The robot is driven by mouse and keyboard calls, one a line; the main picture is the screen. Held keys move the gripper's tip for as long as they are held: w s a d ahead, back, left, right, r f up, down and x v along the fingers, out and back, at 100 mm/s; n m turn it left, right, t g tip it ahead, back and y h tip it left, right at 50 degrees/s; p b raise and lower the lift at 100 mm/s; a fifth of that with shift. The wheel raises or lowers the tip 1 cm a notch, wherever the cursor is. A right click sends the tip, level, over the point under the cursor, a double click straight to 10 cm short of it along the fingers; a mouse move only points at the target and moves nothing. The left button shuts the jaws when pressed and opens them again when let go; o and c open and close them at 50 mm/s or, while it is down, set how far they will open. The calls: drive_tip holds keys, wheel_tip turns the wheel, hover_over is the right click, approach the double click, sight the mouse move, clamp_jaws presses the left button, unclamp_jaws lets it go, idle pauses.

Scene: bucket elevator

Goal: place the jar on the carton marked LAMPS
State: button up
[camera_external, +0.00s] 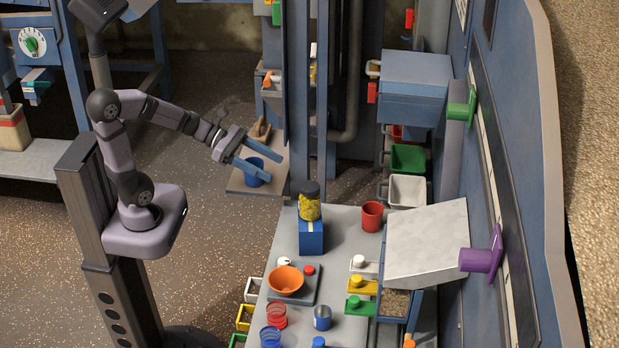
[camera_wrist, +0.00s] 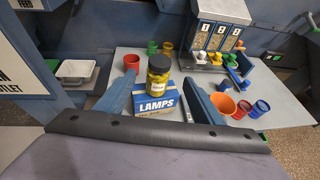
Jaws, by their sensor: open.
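The jar (camera_external: 310,208) has yellow contents and a dark lid. It stands upright on top of the blue carton (camera_external: 311,239). In the wrist view the jar (camera_wrist: 158,75) sits on the carton marked LAMPS (camera_wrist: 157,105), whose label faces me. My gripper (camera_external: 276,169) is open and empty, above and left of the jar in the external view, clearly apart from it. In the wrist view its two blue fingers frame the jar and carton from a distance, with nothing held between them.
A blue cup (camera_external: 254,173) on a small platform shows behind my fingers in the external view. A red cup (camera_external: 372,216) stands right of the jar. An orange bowl (camera_external: 286,280), red and blue cups crowd the table's front. A tilted grey panel (camera_external: 427,243) overhangs the right side.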

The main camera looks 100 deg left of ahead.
drive_tip(key=shift+s+r, duration=0.1)
drive_tip(key=shift+s, duration=0.1)
drive_tip(key=s+d+f+m+g+h, duration=0.2)
drive_tip(key=s+d+f+m+g, duration=0.15)
drive_tip(key=d+f+m, duration=0.3)
drive_tip(key=s+d+f+m+g+h, duration=0.1)
drive_tip(key=s+d+f+m+g, duration=0.2)
drive_tip(key=d+f+m+g, duration=0.35)
drive_tip(key=s+f+m+g+y, duration=0.1)
drive_tip(key=s+f+m+y, duration=0.1)
drive_tip(key=m, duration=0.8)
drive_tip(key=s+f+m+g+y, duration=0.2)
drive_tip(key=s+f+m+y, duration=0.1)
drive_tip(key=m, duration=0.8)
drive_tip(key=shift+s+d+f, duration=0.25)
drive_tip(key=shift+s+f, duration=0.05)
drive_tip(key=shift+s, duration=0.45)
drive_tip(key=shift+r, duration=0.1)
